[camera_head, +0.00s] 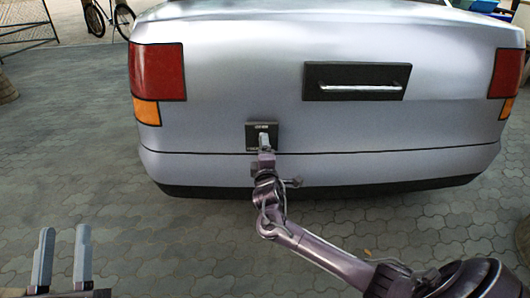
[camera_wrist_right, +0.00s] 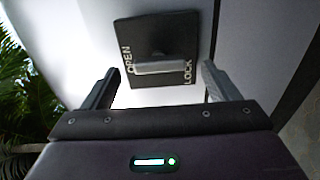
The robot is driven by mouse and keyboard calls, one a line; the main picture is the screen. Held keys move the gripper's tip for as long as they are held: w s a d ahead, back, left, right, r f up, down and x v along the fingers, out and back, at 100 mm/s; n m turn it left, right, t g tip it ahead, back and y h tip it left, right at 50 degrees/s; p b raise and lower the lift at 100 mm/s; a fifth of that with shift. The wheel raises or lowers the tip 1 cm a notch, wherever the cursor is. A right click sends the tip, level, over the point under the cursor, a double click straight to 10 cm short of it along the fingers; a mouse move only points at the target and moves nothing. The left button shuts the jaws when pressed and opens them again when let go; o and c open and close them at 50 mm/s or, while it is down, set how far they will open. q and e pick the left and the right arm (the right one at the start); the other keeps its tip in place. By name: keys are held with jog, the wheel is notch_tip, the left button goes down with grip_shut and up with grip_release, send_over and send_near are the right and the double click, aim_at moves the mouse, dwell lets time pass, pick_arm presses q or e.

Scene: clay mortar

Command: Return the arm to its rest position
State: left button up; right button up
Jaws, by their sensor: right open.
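My right arm (camera_head: 320,254) reaches from the lower right of the head view to the back of a silver car (camera_head: 225,90). My right gripper (camera_head: 265,144) is in front of a small dark latch plate (camera_head: 252,130). In the right wrist view, the plate (camera_wrist_right: 145,30) bears the words OPEN and LOCK and a grey handle (camera_wrist_right: 165,67). My right gripper (camera_wrist_right: 160,75) is open, its fingers apart on either side of the handle with gaps. My left gripper (camera_head: 63,232) is open and empty at the lower left of the head view, away from the car.
A dark recessed panel with a bright bar handle (camera_head: 360,88) is on the car's back. Red tail lights (camera_head: 157,70) sit at both sides. Paved ground (camera_head: 70,150) is clear left of the car. A bicycle (camera_head: 108,18) stands far back. Green leaves (camera_wrist_right: 25,85) show in the wrist view.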

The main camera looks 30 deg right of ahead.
pick_arm(q)
jog(key=shift+w+d+f+g, duration=0.1)
jog(key=shift+w+f+g, duration=0.1)
jog(key=shift+f, duration=0.2)
jog(key=shift+w+f+g, duration=0.1)
jog(key=shift+f+g, duration=0.1)
jog(key=shift+f, duration=0.15)
